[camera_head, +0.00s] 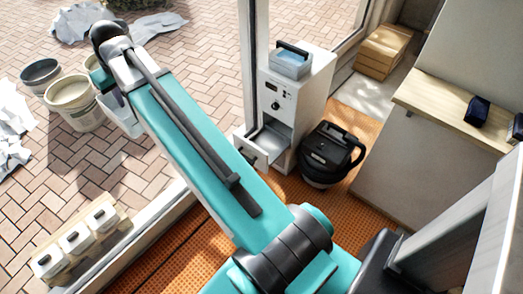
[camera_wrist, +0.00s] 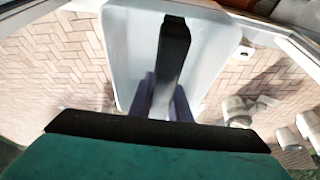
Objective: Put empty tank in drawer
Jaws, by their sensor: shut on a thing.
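My gripper (camera_wrist: 164,98) is shut on the black handle of a translucent whitish tank (camera_wrist: 130,45), which looks empty. In the head view this tank (camera_head: 122,118) hangs at the far end of my teal arm, above the brick paving, partly hidden by the arm. The white cabinet (camera_head: 309,90) stands inside, right of my arm. Its low drawer (camera_head: 252,150) is pulled out, showing a grey inside; my arm partly covers the view near it. Another tank (camera_head: 290,64), bluish with a black handle, sits on top of the cabinet.
Two buckets, one pale (camera_head: 73,108) and one dark-topped (camera_head: 42,78), stand on the paving beside the held tank. A black vacuum (camera_head: 329,155) stands right of the cabinet. A door frame post (camera_head: 252,60) rises left of it. A counter (camera_head: 430,105) is at right.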

